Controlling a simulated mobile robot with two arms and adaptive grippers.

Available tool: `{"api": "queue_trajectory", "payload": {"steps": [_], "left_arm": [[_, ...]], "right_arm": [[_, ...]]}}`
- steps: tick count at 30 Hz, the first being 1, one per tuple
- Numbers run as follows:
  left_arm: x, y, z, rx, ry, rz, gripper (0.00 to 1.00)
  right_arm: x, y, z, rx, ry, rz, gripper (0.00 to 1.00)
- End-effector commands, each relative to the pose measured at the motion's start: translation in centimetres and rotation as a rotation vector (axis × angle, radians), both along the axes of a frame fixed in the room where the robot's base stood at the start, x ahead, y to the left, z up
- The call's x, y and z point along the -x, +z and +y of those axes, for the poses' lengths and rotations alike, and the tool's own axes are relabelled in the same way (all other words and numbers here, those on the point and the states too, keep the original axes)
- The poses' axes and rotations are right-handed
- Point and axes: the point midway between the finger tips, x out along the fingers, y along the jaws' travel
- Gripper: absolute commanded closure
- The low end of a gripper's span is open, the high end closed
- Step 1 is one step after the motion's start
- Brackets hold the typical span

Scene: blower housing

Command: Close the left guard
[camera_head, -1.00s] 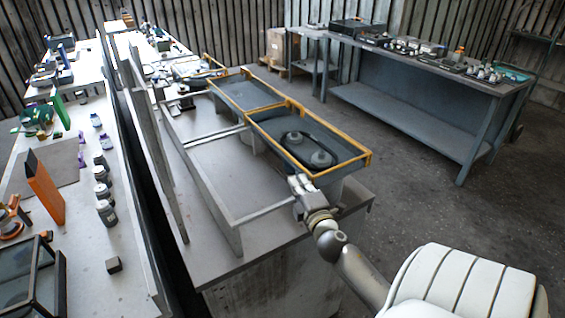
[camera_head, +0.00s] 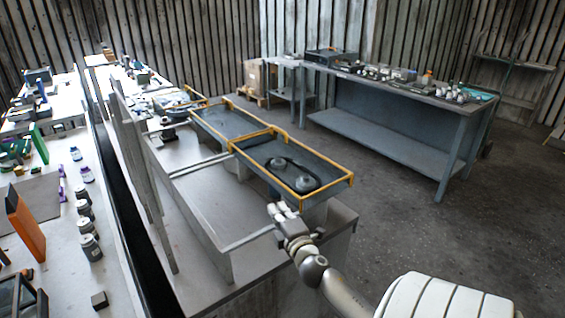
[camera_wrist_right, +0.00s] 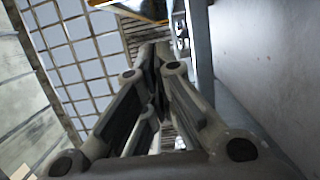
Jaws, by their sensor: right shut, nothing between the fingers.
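A long grey bench-like housing carries two shallow yellow-edged guard frames side by side in the head view. The nearer frame (camera_head: 338,184) surrounds a dark recess with two round pulleys (camera_head: 306,183) and a belt. The farther frame (camera_head: 207,127) has a plain dark panel. I cannot tell from the view which is the left guard. My right gripper (camera_head: 279,209) is shut and empty, just in front of the nearer frame's front-left corner; contact is unclear. In the right wrist view its fingertips (camera_wrist_right: 154,52) are together, with a yellow edge (camera_wrist_right: 130,10) beyond. My left gripper is not in view.
A grey upright panel (camera_head: 140,165) stands along the housing's left side. A white bench (camera_head: 60,235) with bottles and parts lies farther left. A blue-grey workbench (camera_head: 400,125) stands at the back right. The floor (camera_head: 400,210) between is clear.

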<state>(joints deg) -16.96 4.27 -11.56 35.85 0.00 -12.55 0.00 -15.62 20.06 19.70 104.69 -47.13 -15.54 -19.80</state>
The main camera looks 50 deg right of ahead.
Motion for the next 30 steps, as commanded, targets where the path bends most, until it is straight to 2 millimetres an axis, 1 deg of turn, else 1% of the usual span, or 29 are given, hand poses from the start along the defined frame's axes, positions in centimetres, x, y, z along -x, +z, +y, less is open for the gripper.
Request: {"api": "queue_trajectory", "payload": {"steps": [6, 8, 11, 15, 18, 20, 23, 27, 30], "left_arm": [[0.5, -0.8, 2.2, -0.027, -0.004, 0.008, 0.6], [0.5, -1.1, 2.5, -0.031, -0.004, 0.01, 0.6], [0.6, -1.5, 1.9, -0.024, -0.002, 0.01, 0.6], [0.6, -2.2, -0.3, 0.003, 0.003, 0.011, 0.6], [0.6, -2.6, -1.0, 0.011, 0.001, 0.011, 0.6], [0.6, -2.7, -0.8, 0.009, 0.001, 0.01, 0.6], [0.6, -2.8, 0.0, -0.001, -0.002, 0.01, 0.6], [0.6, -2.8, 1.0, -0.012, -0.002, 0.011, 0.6], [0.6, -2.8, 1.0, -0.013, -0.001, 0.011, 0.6]], "right_arm": [[2.2, -0.3, 1.3, -0.002, 0.002, 0.001, 1.0], [3.0, -0.4, 1.7, -0.002, 0.002, 0.002, 1.0], [4.4, -0.4, 2.4, -0.003, 0.002, 0.002, 1.0], [6.4, -0.4, 3.5, -0.002, 0.003, 0.001, 1.0], [7.6, -0.3, 4.1, -0.002, 0.003, 0.002, 1.0], [8.1, -0.2, 4.4, -0.002, 0.003, 0.0, 1.0], [8.6, -0.1, 4.6, -0.001, 0.003, 0.0, 1.0], [8.8, 0.0, 4.8, -0.001, 0.003, 0.0, 1.0], [8.8, 0.0, 4.8, -0.001, 0.003, 0.0, 1.0]]}}
